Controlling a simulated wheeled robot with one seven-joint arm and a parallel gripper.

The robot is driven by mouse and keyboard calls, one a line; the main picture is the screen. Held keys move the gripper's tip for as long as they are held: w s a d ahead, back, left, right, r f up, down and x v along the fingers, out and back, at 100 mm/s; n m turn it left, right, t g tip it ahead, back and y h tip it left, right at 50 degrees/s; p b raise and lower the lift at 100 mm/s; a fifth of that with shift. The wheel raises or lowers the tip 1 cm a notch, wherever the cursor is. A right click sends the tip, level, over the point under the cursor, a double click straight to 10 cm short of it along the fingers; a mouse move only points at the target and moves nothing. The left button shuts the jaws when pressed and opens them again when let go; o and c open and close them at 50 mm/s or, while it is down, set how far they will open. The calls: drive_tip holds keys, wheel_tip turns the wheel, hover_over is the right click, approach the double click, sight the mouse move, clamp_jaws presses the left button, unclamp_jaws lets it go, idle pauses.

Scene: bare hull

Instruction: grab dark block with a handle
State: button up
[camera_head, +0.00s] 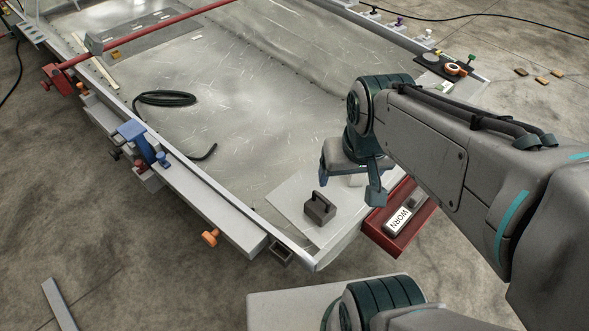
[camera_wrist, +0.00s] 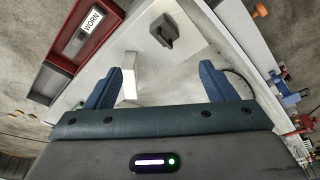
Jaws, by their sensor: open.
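In the wrist view the block (camera_wrist: 163,31) lies ahead of the fingers, near the top middle. My gripper (camera_head: 350,188) is open and empty, above and to the right of the block in the head view. Its two blue fingers (camera_wrist: 158,88) are spread wide in the wrist view, apart from the block.
A red tray marked WORN (camera_head: 395,222) sits beside the hull corner, close to my gripper. A white block (camera_wrist: 129,90) lies near the left finger. A black cable (camera_head: 165,98) and a blue clamp (camera_head: 140,140) are at left. The hull floor's middle is mostly clear.

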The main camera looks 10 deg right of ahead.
drive_tip(key=shift+o, duration=0.2)
drive_tip(key=w+f+n+g+h+b, duration=0.1)
drive_tip(key=w+f+n+b, duration=0.1)
drive_tip(key=w+f, duration=0.5)
drive_tip(key=shift+w+d+f+n+g, duration=0.15)
drive_tip(key=shift+d+f+n+g, duration=0.35)
drive_tip(key=shift+f, duration=0.45)
drive_tip(key=n+y+b, duration=0.1)
drive_tip(key=n+b, duration=0.1)
drive_tip(key=n, duration=0.2)
hover_over(320, 205)
drive_tip(key=shift+g, duration=0.4)
drive_tip(key=f, duration=0.7)
drive_tip(key=s+f, duration=0.1)
drive_tip(key=f, duration=0.2)
drive_tip(key=shift+d+f, duration=0.25)
wheel_tip(320, 205, down, 9)
drive_tip(key=shift+w+a+f+b, duration=0.1)
drive_tip(key=shift+w+b, duration=0.05)
drive_tip(key=shift+b, duration=0.85)
drive_tip(key=f, duration=0.1)
drive_tip(key=f+b, duration=0.1)
drive_tip(key=f, duration=0.3)
drive_tip(key=shift+w+a, duration=0.1)
drive_tip(key=shift+w, duration=0.15)
drive_tip(key=shift+w+r, duration=0.1)
clamp_jaws()
